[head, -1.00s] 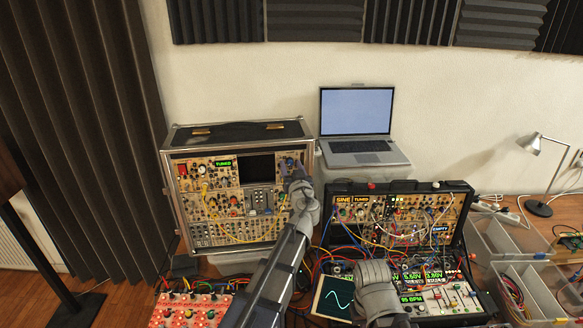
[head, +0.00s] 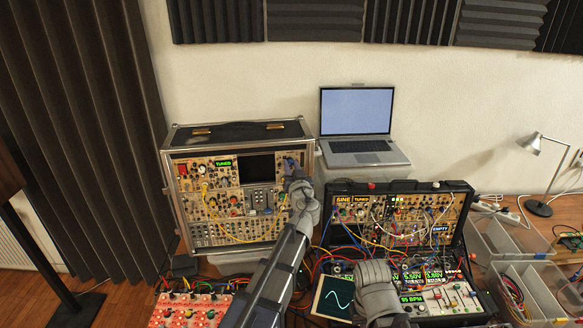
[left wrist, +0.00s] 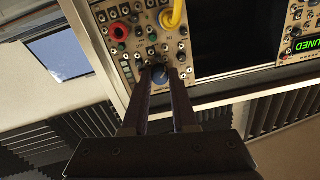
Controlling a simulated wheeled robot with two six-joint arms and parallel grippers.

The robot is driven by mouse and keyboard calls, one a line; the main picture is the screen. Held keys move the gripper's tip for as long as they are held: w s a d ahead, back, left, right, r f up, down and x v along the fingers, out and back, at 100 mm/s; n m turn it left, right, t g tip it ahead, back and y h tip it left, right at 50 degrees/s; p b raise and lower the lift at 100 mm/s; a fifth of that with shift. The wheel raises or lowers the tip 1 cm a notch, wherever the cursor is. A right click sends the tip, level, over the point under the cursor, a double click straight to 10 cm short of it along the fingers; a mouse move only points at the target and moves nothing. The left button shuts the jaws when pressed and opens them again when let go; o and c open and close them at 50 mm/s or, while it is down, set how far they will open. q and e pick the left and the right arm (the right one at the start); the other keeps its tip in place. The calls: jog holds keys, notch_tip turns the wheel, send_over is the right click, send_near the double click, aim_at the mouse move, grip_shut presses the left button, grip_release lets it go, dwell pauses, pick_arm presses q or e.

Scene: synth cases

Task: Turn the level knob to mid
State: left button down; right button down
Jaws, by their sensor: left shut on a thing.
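My left gripper (head: 291,170) reaches up to the upper right corner of the panel of the tall rack case (head: 173,212). In the head view the gripper mostly covers the knob. My right arm (head: 374,280) lies low in front of the open case; its gripper fingers cannot be made out.
Small knobs and jacks crowd close around the blue knob. A yellow cable (left wrist: 173,15) and a red knob (left wrist: 119,31) are nearby. An open synth case (head: 467,186) with patch cables stands to the right, and a laptop (head: 357,112) stands behind it.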

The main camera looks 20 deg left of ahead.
pick_arm(q)
jog(key=m, duration=0.3)
jog(key=shift+m, duration=0.3)
jog(key=m, duration=0.3)
jog(key=shift+m, duration=0.4)
jog(key=m, duration=0.4)
jog(key=shift+m+b, duration=0.3)
jog(key=m, duration=0.3)
jog(key=shift+a+m+t, duration=0.1)
jog(key=shift+m+t, duration=0.2)
jog(key=shift+m, duration=0.1)
jog(key=m, duration=0.5)
jog(key=shift+m+h, duration=0.3)
jog(key=m, duration=0.5)
jog(key=shift+m, duration=0.4)
jog(key=shift+s, duration=0.1)
jog(key=c, duration=0.7)
grip_release()
